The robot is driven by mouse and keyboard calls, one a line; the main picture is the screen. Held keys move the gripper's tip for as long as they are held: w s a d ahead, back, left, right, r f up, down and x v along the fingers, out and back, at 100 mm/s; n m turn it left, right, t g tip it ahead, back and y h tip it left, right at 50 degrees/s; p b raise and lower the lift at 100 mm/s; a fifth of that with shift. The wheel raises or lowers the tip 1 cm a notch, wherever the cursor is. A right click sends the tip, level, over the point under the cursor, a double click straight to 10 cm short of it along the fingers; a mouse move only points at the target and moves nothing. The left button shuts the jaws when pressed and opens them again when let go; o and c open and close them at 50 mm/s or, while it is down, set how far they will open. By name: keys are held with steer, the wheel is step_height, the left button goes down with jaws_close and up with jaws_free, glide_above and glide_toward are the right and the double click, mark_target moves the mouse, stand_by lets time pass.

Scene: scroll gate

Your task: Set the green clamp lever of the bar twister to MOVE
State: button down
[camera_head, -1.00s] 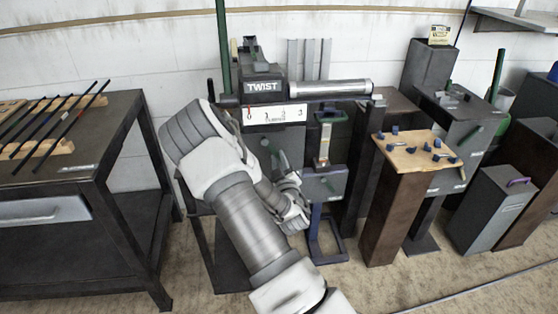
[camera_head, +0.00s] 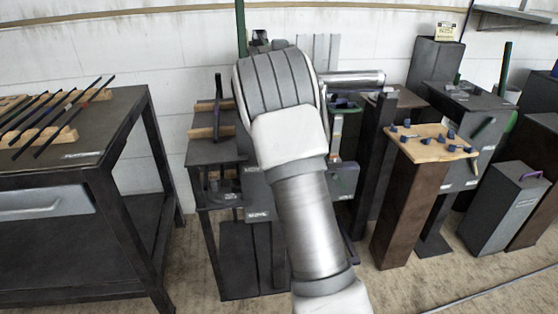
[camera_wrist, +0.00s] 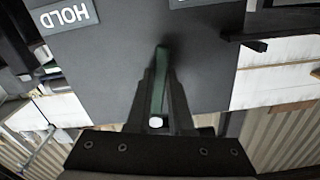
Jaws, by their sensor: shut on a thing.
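The green clamp lever (camera_wrist: 160,85) stands out from a dark grey panel (camera_wrist: 110,75) in the wrist view. My gripper (camera_wrist: 161,88) has its two dark fingers closed around the lever, one on each side. A HOLD label (camera_wrist: 65,15) shows upside down at the panel's upper left. A second label (camera_wrist: 190,2) is cut off at the top edge, so I cannot read it. In the head view my arm covers much of the bar twister, my gripper and the lever. The twister's silver cylinder (camera_head: 352,78) shows to the right of my arm.
A dark workbench (camera_head: 62,163) with black rods on wooden strips stands at the left. A brown pedestal (camera_head: 405,200) with a wooden top and blue pieces stands right of the twister. Grey cabinets stand further right. Bare floor lies in front.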

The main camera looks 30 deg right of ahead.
steer(key=shift+w+a+r+m+b, duration=0.15)
steer(key=shift+a+r+m+b, duration=0.1)
steer(key=shift+a+m+b, duration=0.55)
steer(key=shift+w+a+r+m+b, duration=0.2)
steer(key=shift+a+m+b, duration=0.15)
steer(key=shift+m+b, duration=0.7)
steer(key=shift+m, duration=0.35)
steer(key=c, duration=0.8)
jaws_free()
steer(key=shift+r, duration=0.1)
steer(key=shift+s, duration=0.15)
